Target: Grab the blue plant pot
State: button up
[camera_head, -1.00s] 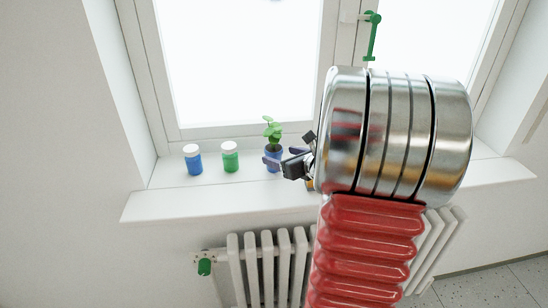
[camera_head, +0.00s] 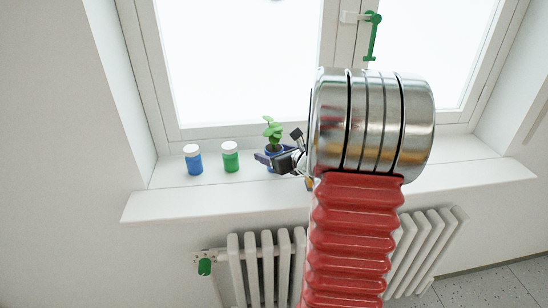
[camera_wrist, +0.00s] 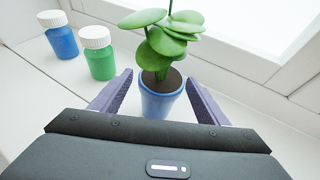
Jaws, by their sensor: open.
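The blue plant pot (camera_wrist: 160,100) holds dark soil and a green plant (camera_wrist: 165,35). It stands upright on the white windowsill, and in the head view the pot (camera_head: 270,150) is partly hidden by my gripper (camera_head: 265,160). In the wrist view my gripper (camera_wrist: 158,98) is open, with one purple finger on each side of the pot. Gaps show between the fingers and the pot, so it is not clamped. The pot's base is hidden behind the gripper body.
A blue jar (camera_head: 193,162) and a green jar (camera_head: 230,159), both white-lidded, stand on the windowsill (camera_head: 160,205) left of the pot. The window frame (camera_head: 215,132) rises behind. A white radiator (camera_head: 268,265) is below the sill.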

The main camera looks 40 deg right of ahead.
aim_at(274, 131)
jog(key=shift+c, duration=0.4)
jog(key=c, duration=1.3)
jog(key=shift+o, duration=0.2)
jog(key=shift+r, duration=0.2)
notch_tip(274, 131, up, 10)
jog(key=shift+f, duration=0.15)
